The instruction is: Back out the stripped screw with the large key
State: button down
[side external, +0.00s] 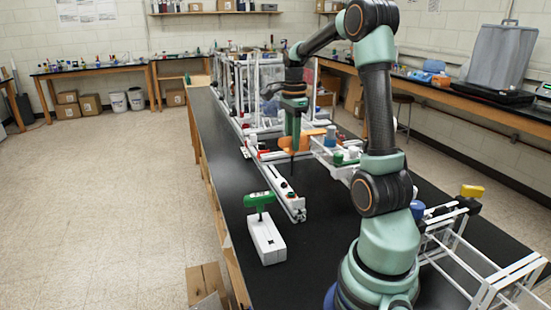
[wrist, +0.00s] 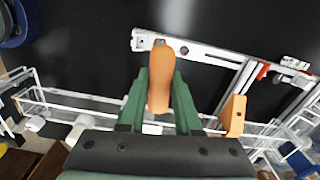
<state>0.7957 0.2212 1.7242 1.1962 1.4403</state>
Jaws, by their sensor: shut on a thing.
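My gripper (side external: 294,122) is shut on an orange-handled key (wrist: 160,82). In the wrist view the handle sits between the two green fingers. In the side view the orange handle (side external: 301,143) is below the gripper, with a dark shaft pointing down. The shaft hangs over or beside a pale extrusion rail (side external: 272,182); whether its tip touches anything cannot be told. The rail also shows in the wrist view (wrist: 210,54), with a dark spot on it that may be a screw. A green T-handled key (side external: 259,200) stands upright in a white block (side external: 268,242).
An extrusion frame (side external: 240,92) with clear panels stands behind the gripper on the black bench. An orange bracket (wrist: 235,115) is right of the fingers in the wrist view. White racks (side external: 480,262) stand front right.

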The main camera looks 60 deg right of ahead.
aim_at(292, 161)
jog(key=shift+f, duration=0.15)
jog(key=shift+f, duration=2.7)
jog(key=shift+f, duration=0.65)
jog(key=shift+n, duration=1.5)
jog(key=shift+n, duration=1.5)
